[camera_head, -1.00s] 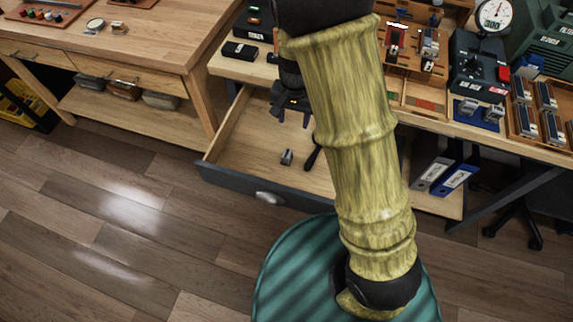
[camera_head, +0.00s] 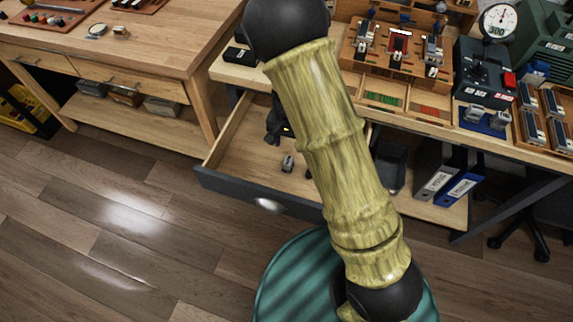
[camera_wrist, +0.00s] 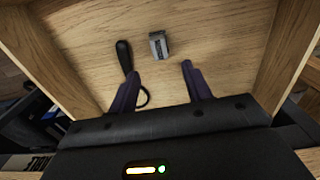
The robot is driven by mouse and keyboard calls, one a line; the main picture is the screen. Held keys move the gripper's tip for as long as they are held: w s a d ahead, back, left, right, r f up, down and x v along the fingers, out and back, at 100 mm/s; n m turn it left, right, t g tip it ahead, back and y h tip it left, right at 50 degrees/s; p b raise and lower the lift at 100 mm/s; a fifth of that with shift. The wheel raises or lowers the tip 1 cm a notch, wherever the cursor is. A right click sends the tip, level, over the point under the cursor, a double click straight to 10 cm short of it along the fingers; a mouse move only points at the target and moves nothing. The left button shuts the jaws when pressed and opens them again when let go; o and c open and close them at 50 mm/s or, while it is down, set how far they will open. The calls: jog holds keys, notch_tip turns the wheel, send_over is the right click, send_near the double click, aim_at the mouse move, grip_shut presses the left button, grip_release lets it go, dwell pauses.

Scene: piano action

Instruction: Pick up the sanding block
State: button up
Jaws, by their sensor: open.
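A small grey block (camera_head: 287,163), which looks like the sanding block, lies on the floor of an open wooden drawer (camera_head: 232,184). In the wrist view the block (camera_wrist: 159,45) lies just beyond the fingertips, roughly centred between them. My gripper (camera_wrist: 160,73) is open and empty, its two dark fingers pointing toward the block without touching it. In the head view my gripper (camera_head: 273,134) is small and dark, over the drawer, partly beside my arm. The height gap between fingers and block is hard to tell.
A black-handled tool (camera_wrist: 124,56) with a looped end lies in the drawer left of the block, close to the left finger. Drawer walls (camera_wrist: 288,55) rise on both sides. The workbench (camera_head: 405,115) with several instruments overhangs behind. Floor at left is clear.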

send_over(288, 160)
jog(key=f, duration=0.4)
jog(key=shift+d+f+b, duration=0.15)
jog(key=shift+d+b, duration=0.05)
jog(key=shift+b, duration=0.1)
jog(key=shift+a+f, duration=0.1)
jog(key=shift+f, duration=0.05)
jog(key=shift+f, duration=0.1)
notch_tip(288, 160, down, 5)
jog(key=shift+f+b, duration=0.1)
jog(key=shift+b, duration=0.4)
jog(key=shift+s, duration=0.1)
grip_shut()
